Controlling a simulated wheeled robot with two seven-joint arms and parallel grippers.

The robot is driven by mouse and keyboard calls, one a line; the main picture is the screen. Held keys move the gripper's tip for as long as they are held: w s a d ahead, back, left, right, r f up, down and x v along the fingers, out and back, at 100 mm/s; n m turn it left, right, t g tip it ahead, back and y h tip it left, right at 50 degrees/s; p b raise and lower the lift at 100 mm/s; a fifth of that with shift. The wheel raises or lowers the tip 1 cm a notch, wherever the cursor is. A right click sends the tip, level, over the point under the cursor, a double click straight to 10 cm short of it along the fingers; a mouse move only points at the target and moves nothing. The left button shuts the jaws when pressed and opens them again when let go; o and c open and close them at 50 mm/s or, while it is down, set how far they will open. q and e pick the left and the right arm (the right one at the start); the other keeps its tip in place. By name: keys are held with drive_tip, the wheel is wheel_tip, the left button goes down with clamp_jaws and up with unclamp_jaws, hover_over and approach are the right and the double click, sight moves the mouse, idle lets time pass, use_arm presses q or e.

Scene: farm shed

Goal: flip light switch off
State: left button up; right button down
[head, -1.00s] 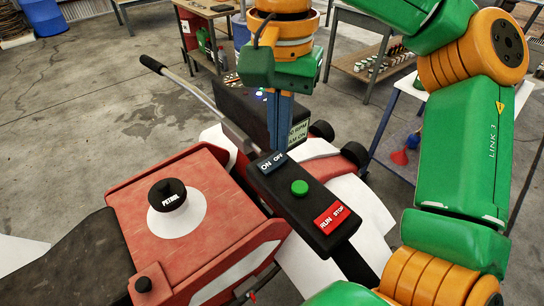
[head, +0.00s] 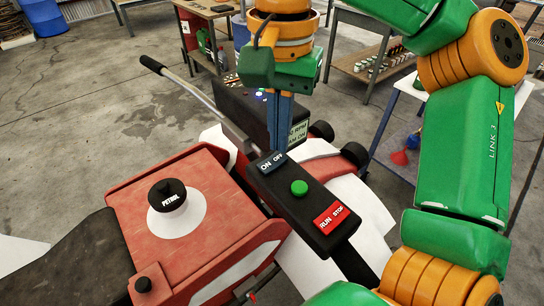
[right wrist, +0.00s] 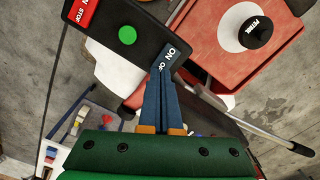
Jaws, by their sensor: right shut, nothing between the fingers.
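The light switch is a dark blue rocker marked ON and OFF (head: 270,162) on the black control box (head: 310,205) of a red motorbike-like vehicle. It also shows in the right wrist view (right wrist: 168,62). My right gripper (head: 279,148) points down with its blue fingers shut and empty. Its tips are at the OFF end of the rocker, touching it or very close; I cannot tell which. In the right wrist view the fingertips (right wrist: 162,76) cover part of the OFF lettering. My left gripper is not in view.
A green button (head: 299,187) and a red RUN/STOP switch (head: 331,217) share the box. The red tank (head: 190,215) with a black petrol cap (head: 167,195) lies left. A handlebar (head: 195,90) rises beside the gripper. Shelves stand behind.

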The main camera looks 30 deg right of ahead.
sight(279, 157)
drive_tip(key=shift+f+b, duration=0.75)
drive_tip(key=shift+f, duration=0.15)
idle(0.6)
wheel_tip(279, 157, up, 7)
drive_tip(key=p, duration=0.7)
drive_tip(key=shift+r, duration=0.1)
